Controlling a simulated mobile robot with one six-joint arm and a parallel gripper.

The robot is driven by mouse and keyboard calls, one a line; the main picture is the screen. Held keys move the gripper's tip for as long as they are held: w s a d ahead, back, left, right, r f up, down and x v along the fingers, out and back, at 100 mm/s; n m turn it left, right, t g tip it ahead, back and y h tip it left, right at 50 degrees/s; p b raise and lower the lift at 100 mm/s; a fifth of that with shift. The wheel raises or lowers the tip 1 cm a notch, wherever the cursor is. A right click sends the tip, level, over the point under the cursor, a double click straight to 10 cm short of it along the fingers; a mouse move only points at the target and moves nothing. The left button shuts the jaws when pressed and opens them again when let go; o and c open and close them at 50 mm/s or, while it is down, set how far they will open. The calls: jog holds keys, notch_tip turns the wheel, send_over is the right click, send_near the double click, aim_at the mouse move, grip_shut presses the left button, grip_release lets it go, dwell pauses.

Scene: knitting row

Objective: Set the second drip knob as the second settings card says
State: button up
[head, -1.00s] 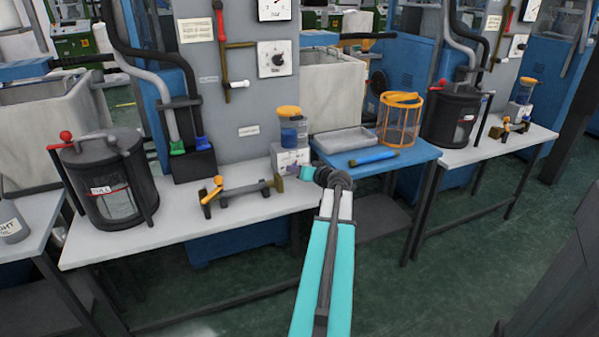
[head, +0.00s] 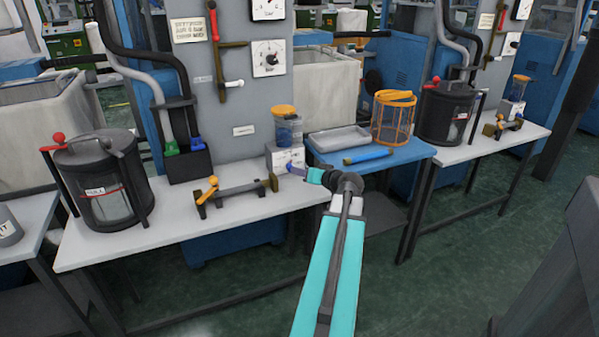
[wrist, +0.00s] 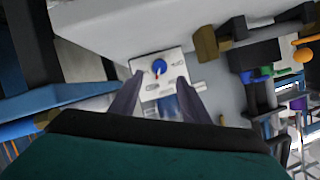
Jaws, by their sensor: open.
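A blue drip knob (wrist: 159,67) with a red mark sits on a white plate (wrist: 150,85) in the wrist view. The mark lies toward the lower side of the knob in that picture. My gripper (wrist: 153,90) is open; its two fingers stand apart on either side of the plate, with nothing between them that I can see held. In the head view, my gripper (head: 296,171) is just right of the white dripper base (head: 284,157) under a blue reservoir (head: 288,130) with an orange lid. Small print on the plate is unreadable.
A similar orange-lidded dripper (head: 516,97) stands on the right bench. A cream card (head: 188,31) on the grey panel is too small to read. A brass-ended bar (head: 235,190), black drum (head: 102,185), grey tray (head: 338,139) and orange basket (head: 393,120) stand nearby.

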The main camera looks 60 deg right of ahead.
jog(key=shift+v, duration=3.15)
jog(key=shift+s, duration=0.15)
